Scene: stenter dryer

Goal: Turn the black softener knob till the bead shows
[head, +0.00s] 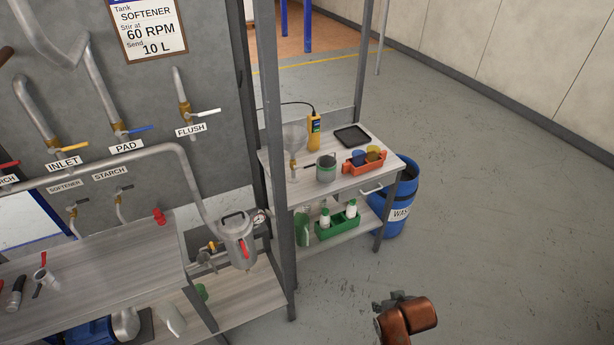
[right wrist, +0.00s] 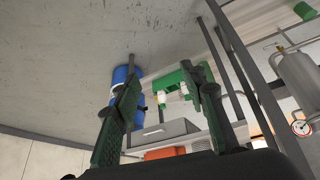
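The small SOFTENER label (head: 65,186) is on the grey wall panel at the left of the head view. Below it is a small brass tap (head: 74,208) with a thin dark handle; I cannot tell whether this is the black knob, and no bead is discernible. A similar tap (head: 119,194) sits under the STARCH label (head: 111,173). My right gripper (right wrist: 165,100) is open and empty in the right wrist view, its two dark fingers spread apart. In the head view only my copper-coloured right arm shows at the bottom, far from the taps. My left gripper is out of view.
A bench (head: 95,272) holding loose fittings stands before the panel. A metal strainer pot (head: 238,240) with a gauge (head: 259,217) hangs beside an upright post. A side table (head: 335,185) and blue waste barrel (head: 402,205) stand right. The right-hand floor is clear.

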